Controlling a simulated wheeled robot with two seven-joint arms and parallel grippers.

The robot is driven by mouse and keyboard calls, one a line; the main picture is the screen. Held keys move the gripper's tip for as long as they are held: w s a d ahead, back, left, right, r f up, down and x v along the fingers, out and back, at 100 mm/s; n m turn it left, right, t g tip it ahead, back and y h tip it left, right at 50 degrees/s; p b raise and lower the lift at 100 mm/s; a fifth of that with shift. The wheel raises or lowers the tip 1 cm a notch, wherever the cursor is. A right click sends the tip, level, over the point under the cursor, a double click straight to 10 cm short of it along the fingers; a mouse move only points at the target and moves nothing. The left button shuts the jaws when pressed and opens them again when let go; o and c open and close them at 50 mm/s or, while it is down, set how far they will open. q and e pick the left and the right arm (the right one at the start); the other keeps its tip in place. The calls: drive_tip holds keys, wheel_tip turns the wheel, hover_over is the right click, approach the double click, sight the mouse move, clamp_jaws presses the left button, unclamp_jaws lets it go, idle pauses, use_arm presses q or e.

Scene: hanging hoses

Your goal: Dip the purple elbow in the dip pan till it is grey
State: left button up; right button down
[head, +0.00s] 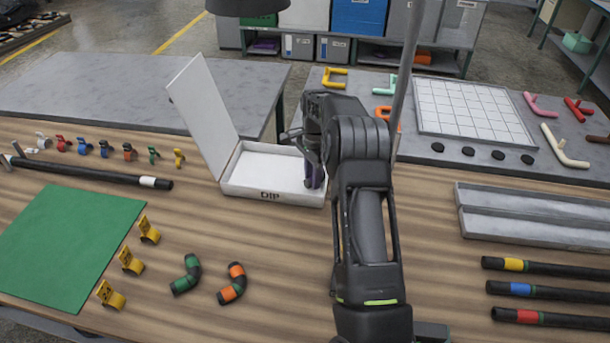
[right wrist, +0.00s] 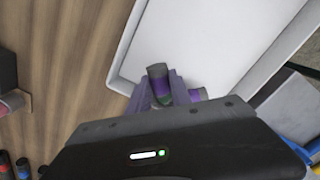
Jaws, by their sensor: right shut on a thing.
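The purple elbow (right wrist: 161,85) is between the fingers of my right gripper (right wrist: 162,97), which is shut on it. In the head view my right gripper (head: 314,172) points down inside the right end of the dip pan (head: 240,190). Only a dark purple bit of the elbow shows there, and my arm hides the rest. The pan is a white box marked DIP with its lid (head: 203,100) standing open. I cannot tell whether the elbow touches the pan floor. My left gripper is not in view.
Two dark elbows, one with green bands (head: 187,274) and one with orange bands (head: 232,283), lie in front of the pan. Yellow numbered stands (head: 131,262) line a green mat (head: 65,240). A black hose (head: 95,174) lies left. Grey trays (head: 530,225) are at right.

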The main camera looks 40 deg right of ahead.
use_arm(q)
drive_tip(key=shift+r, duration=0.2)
use_arm(e)
drive_tip(key=shift+s+d+r, duration=0.3)
drive_tip(key=shift+d+r, duration=0.2)
drive_tip(key=shift+d, duration=0.15)
drive_tip(key=shift+w+a+f, duration=0.1)
drive_tip(key=shift+w+a, duration=0.5)
drive_tip(key=shift+a, duration=0.25)
drive_tip(key=shift+w+a+p, duration=0.3)
drive_tip(key=shift+p, duration=0.05)
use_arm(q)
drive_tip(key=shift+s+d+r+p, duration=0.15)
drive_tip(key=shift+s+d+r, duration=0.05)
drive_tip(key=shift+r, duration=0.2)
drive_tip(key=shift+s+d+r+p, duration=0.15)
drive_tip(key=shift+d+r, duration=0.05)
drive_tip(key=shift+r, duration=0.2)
use_arm(e)
drive_tip(key=shift+w+a+f, duration=0.1)
drive_tip(key=shift+w+a, duration=0.65)
drive_tip(key=shift+w, duration=0.35)
drive_tip(key=shift+w+a, duration=0.7)
drive_tip(key=shift+w, duration=0.35)
